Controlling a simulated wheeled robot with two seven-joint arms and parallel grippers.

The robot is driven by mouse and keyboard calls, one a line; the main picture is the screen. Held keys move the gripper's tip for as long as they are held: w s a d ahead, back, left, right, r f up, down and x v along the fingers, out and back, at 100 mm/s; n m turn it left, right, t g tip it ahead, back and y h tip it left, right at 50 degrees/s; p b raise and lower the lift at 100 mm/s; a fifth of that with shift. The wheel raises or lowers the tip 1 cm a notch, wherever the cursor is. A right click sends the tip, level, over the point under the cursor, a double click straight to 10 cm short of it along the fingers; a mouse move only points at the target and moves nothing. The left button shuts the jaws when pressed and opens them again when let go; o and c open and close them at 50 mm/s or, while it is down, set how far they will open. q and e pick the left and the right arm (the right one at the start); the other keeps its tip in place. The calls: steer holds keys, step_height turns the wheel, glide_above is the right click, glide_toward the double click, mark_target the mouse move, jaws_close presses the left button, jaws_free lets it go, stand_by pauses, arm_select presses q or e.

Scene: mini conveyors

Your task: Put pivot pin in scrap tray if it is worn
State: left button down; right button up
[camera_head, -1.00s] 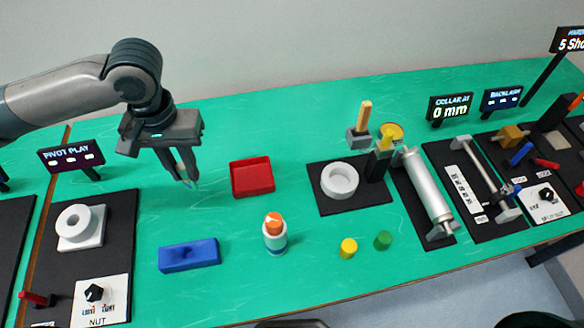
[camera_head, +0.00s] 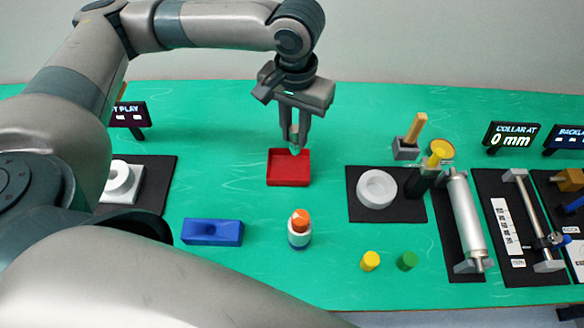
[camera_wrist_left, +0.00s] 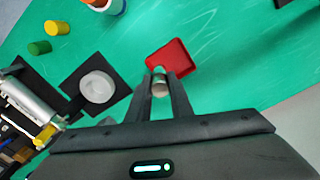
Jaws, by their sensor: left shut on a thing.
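My left gripper (camera_head: 295,145) is shut on a small grey metal cylinder, which I take to be the pivot pin. The pin (camera_wrist_left: 161,88) shows between the fingertips in the left wrist view, with a small teal end. Any wear on it is too small to tell. The red tray (camera_head: 289,183), seemingly the scrap tray, lies on the green table and looks empty. The gripper holds the pin above the tray's far edge. The tray also shows just beyond the fingertips in the left wrist view (camera_wrist_left: 185,66). My right gripper is not in view.
A blue block (camera_head: 200,232) with a recess and an orange-capped bottle (camera_head: 299,232) stand in front of the tray. Yellow (camera_head: 370,261) and green (camera_head: 407,261) cylinders lie to the right. A "PLAY" sign (camera_head: 130,114) stands left, partly behind my arm.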

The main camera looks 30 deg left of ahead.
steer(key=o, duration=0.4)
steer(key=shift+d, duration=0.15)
arm_select(q)
steer(key=shift+d+f+m, duration=0.1)
steer(key=shift+d+m, duration=0.4)
steer(key=shift+m, duration=0.5)
steer(key=d+f+m, duration=0.1)
steer(key=d+m, duration=0.7)
steer(key=m, duration=0.8)
steer(key=shift+w+m+p, duration=0.15)
steer(key=shift+m+p, duration=0.25)
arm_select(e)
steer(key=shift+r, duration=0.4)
